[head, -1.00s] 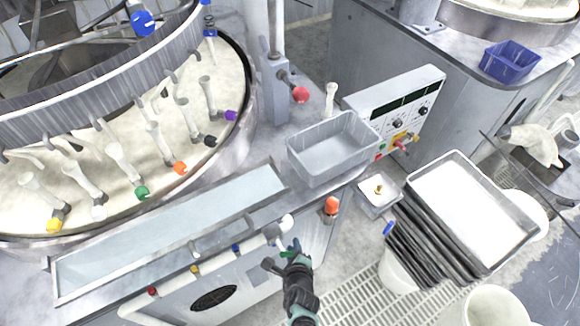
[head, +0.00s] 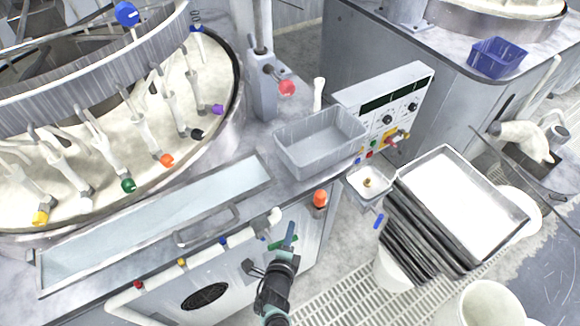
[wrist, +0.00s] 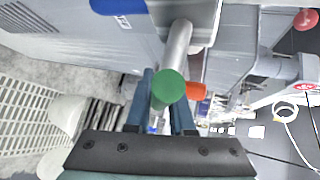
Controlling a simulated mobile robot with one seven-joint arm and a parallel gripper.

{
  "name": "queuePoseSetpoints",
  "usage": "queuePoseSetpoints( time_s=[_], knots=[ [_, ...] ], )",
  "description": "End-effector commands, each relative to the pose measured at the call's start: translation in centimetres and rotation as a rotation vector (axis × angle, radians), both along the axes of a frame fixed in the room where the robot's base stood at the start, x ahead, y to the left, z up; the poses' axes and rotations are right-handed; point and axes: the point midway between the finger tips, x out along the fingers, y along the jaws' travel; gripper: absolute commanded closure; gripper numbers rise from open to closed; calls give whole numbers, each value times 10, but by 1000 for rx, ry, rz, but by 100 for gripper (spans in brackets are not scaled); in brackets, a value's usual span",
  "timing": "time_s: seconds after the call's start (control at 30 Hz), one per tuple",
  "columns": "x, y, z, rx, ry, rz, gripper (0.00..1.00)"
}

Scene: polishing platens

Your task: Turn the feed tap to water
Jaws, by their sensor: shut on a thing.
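My gripper (head: 285,240) is in front of the grey cabinet, just below the right end of the white feed pipe (head: 205,255). In the wrist view its two blue fingers (wrist: 161,105) stand on either side of a grey bar with a round green end, which I take as the tap handle (wrist: 168,86). The handle's green end also shows in the head view (head: 276,245), beside the fingers. The pipe carries red (head: 138,284), yellow (head: 182,262) and blue (head: 222,241) marks. The tap's body is mostly hidden, and I cannot tell which mark it points to.
An orange knob (head: 320,198) sits close to the right of my gripper. A grey tub (head: 320,140) stands on the cabinet top. A stack of dark trays (head: 425,245) is at the right. Floor grating (head: 345,300) lies between.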

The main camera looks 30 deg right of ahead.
Motion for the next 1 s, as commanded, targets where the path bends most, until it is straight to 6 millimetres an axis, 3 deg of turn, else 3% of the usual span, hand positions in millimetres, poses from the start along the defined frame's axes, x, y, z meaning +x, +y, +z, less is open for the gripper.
queuePoseSetpoints(
  time_s=[0.4, 1.0],
  knots=[
    [0, -5, 16, -274, 8, -1, 100],
    [1, -5, 24, -353, 10, 1, 100]
  ],
)
